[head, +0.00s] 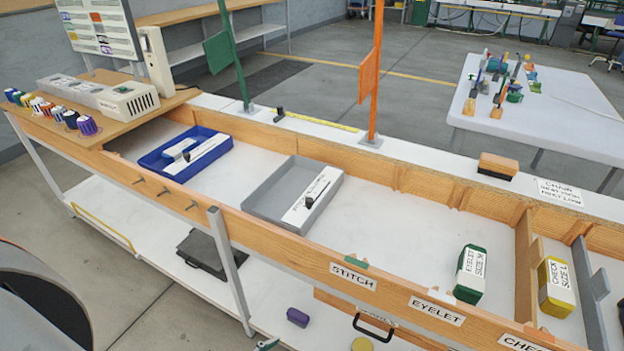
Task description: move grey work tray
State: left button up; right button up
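The grey work tray (272,192) sits in the wooden-walled bench channel, near the middle of the head view. It lies flat, left of the STITCH label (353,276). A white labelled strip (312,196) with a small black piece on it lies along the tray's right side. The left part of the tray is bare.
A blue tray (152,160) with white pieces stands to the left. The channel right of the grey tray is clear up to the green-and-white EYELET block (471,272). A wooden divider (526,265) and yellow CHECK block (556,285) follow. Green and orange posts (371,75) rise behind.

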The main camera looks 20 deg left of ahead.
aim_at(279, 201)
jog(key=u, duration=0.85)
jog(key=i+j+z, duration=0.1)
jog(key=j, duration=0.4)
jog(key=j+z, duration=0.15)
jog(key=j, duration=0.35)
